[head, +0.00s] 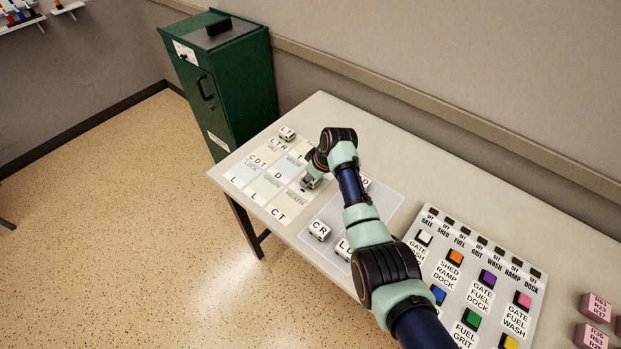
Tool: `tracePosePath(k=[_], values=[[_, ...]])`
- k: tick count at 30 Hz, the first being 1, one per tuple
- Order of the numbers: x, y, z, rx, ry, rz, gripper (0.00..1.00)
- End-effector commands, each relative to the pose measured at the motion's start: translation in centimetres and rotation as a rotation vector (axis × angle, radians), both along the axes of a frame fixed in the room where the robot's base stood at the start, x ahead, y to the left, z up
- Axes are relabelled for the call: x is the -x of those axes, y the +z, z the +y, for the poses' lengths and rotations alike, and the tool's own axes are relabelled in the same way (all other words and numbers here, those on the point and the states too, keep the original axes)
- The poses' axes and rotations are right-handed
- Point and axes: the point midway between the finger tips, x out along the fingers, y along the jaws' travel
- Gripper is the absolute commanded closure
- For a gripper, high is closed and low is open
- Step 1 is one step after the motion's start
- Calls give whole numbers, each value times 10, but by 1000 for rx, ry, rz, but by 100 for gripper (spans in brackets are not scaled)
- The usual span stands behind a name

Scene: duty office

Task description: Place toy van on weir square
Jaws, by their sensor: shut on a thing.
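Toy vans are small white blocks with letters. My gripper (311,179) is shut on one toy van (312,184), at the right side of the map board (262,172). The jaws hide most of this van and its letters. I cannot tell whether it touches the board. The board is a grid of pale squares with names and letters; MILL, LOCK and HEATH can be made out. My arm covers part of its right side. I cannot read the word WEIR on any square.
A van marked LT (287,134) stands at the board's far corner. A grey mat (335,208) holds a van marked CR (319,230) and others partly behind my arm. A panel of coloured buttons (472,285) lies at right, pink blocks (595,307) beyond.

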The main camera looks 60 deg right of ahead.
Motion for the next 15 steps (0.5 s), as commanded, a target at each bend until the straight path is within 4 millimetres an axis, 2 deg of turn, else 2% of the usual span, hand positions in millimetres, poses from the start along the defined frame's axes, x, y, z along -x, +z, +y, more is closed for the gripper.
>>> tracePosePath(k=[6,7,11,15], values=[[0,-3,0,0,0,0,95],[0,-2,0,0,0,0,59],[0,-2,0,0,0,0,38],[0,-2,0,0,0,0,37]])
